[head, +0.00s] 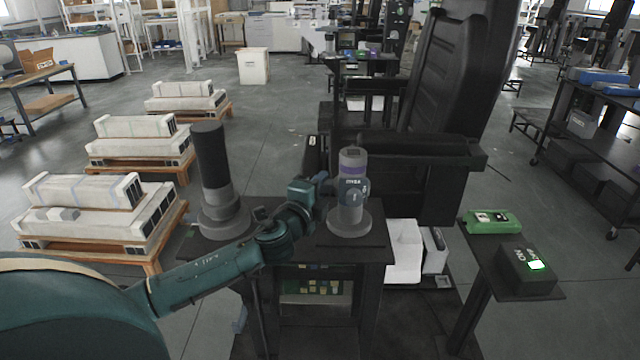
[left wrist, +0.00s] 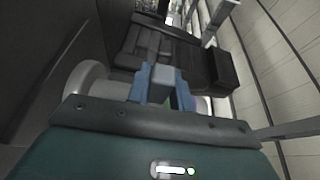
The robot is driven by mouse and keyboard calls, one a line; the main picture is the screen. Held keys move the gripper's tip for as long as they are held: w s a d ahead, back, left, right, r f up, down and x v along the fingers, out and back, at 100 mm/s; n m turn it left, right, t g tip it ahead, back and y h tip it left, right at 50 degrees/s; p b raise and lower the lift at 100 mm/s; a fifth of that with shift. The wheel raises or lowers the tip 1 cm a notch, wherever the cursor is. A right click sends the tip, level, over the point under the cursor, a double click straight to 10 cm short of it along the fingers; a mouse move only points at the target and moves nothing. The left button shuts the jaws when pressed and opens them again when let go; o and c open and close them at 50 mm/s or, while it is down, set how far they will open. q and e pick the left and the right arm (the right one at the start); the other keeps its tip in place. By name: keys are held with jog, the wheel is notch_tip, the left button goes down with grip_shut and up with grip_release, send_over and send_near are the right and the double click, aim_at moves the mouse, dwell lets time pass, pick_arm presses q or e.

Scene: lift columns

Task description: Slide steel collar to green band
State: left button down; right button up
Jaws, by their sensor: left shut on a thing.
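A light grey steel column (head: 350,215) stands upright on a flange on the dark table. It has a purple band (head: 353,159) near its top and a collar with dark lettering (head: 352,183) below that. My left gripper (head: 324,186) reaches its left side at collar height. In the left wrist view the blue fingers (left wrist: 161,85) are shut on a small grey block (left wrist: 161,78), which looks like a tab of the collar. A bit of green shows just behind the fingers; I cannot tell whether it is the green band. No green band is clear in the head view. My right gripper is not in view.
A black column (head: 210,155) with a grey lower collar stands left on the same dark table (head: 290,240). A black seat-like unit (head: 440,90) stands close behind, right. Pallets lie left.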

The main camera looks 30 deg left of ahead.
pick_arm(q)
jog(key=shift+r, duration=0.1)
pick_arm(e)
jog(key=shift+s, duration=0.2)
pick_arm(q)
jog(key=c, duration=1.2)
grip_release()
jog(key=shift+c, duration=0.2)
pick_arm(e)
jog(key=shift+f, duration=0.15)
pick_arm(q)
jog(key=shift+s, duration=0.6)
jog(key=s+d+b, duration=0.1)
jog(key=s+d, duration=0.1)
jog(key=s, duration=1)
jog(key=shift+b, duration=0.35)
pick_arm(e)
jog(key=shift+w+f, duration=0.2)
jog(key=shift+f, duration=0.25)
